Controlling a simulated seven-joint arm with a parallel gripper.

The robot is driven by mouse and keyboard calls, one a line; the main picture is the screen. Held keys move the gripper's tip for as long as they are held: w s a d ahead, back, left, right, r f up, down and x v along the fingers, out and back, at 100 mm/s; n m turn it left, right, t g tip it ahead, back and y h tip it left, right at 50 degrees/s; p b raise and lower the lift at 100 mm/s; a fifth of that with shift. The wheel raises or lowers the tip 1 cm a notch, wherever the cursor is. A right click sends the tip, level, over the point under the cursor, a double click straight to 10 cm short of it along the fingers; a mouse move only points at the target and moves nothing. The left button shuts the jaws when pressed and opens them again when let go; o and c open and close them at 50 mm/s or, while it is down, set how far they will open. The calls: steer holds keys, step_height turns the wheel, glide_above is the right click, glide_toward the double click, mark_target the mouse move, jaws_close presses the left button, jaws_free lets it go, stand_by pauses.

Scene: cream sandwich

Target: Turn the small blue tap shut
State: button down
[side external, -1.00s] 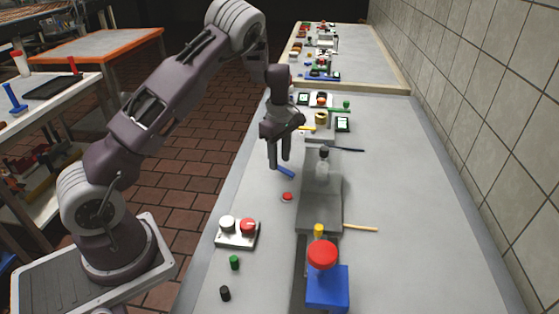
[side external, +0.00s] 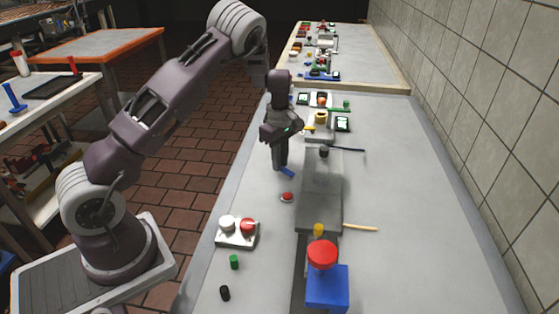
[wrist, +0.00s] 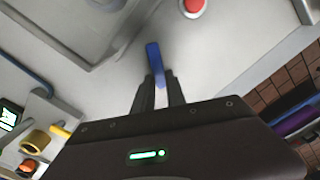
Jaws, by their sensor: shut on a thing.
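The small blue tap (side external: 288,173) shows as a short blue handle low over the grey bench, left of the grey block. In the wrist view the blue handle (wrist: 153,58) runs out from between the fingertips. My gripper (side external: 280,165) points down, and its fingers are shut on the near end of the handle. The wrist view shows the two fingertips (wrist: 160,88) close on both sides of it. The gripped end and whatever the handle is mounted on are hidden by the fingers.
A red button (side external: 287,197) sits just in front of the tap. The long grey block (side external: 320,205) stands to the right, with a dark blue bar (side external: 348,149) behind. A box with white and red knobs (side external: 238,233) is nearer. The bench at right is mostly clear.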

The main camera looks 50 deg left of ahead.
steer(key=m, duration=0.2)
steer(key=w+m, duration=0.1)
steer(key=m, duration=0.1)
steer(key=w+m, duration=0.1)
steer(key=shift+m, duration=0.4)
steer(key=m, duration=0.1)
steer(key=w+m, duration=0.1)
steer(key=m, duration=0.1)
steer(key=shift+w+d, duration=0.1)
steer(key=shift+d, duration=0.25)
steer(key=shift+w+d+m, duration=0.25)
steer(key=shift+m, duration=0.85)
steer(key=c, duration=1.4)
jaws_free()
steer(key=shift+o, duration=0.2)
